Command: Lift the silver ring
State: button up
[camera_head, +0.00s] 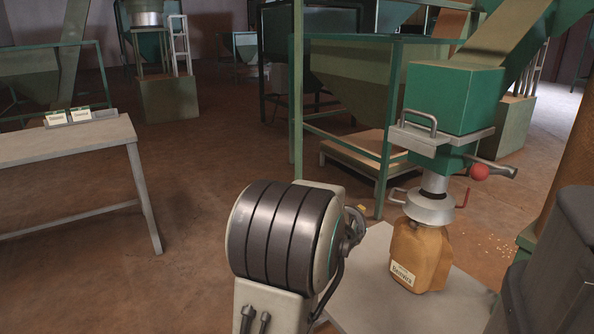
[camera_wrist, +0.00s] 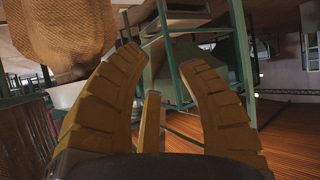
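The silver ring (camera_head: 430,207) is a flared metal collar around the spout under the green hopper box (camera_head: 453,100). It has a red-tipped handle on its right and a grey handle on its left. A full brown sack (camera_head: 420,257) with a pale label hangs directly below it. In the wrist view the sack (camera_wrist: 62,30) is at the upper left, outside the fingers. In the head view my arm hides most of the gripper.
A lever with a red ball (camera_head: 480,172) sticks out right of the spout. A pale platform (camera_head: 405,300) lies under the sack. A dark grey bin (camera_head: 560,260) stands at the right. A table (camera_head: 70,142) stands at the left, with open floor between it and my arm.

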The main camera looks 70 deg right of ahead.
jog(key=w+a+r+n+t+p, duration=0.3)
jog(key=w+r+p, duration=0.3)
jog(key=w+r, duration=0.5)
jog(key=shift+w+a+r, duration=0.25)
jog(key=shift+w+a, duration=0.15)
jog(key=shift+w, duration=1.05)
jog(key=w+a+r+n+t+y+p, duration=0.1)
jog(key=w+a+r+n+y+p, duration=0.15)
jog(key=w+a+p, duration=0.4)
jog(key=w+a+r+n+t+y+p, duration=0.1)
jog(key=w+a+r+n+y+p, duration=0.2)
jog(key=a, duration=0.7)
jog(key=w+a+r+n+t+y+p, duration=0.1)
jog(key=w+a+r+p, duration=0.35)
jog(key=a, duration=0.35)
jog(key=s+a+r+n+g+y+p, duration=0.1)
jog(key=s+a+r+n+y+p, duration=0.1)
jog(key=a, duration=0.6)
jog(key=s+a+r+n+g+y+p, duration=0.1)
jog(key=s+a+r+n+p, duration=0.2)
jog(key=s+a+p, duration=0.3)
jog(key=s+a+r+n+g+y+p, duration=0.1)
jog(key=s+a+r+n+y+p, duration=0.1)
jog(key=a, duration=0.8)
jog(key=s+r+p, duration=0.1)
jog(key=s+p, duration=0.1)
jog(key=p, duration=0.1)
jog(key=shift+s+a+r+n+y, duration=0.25)
jog(key=shift+s+r+n+y, duration=0.1)
jog(key=shift+r, duration=0.05)
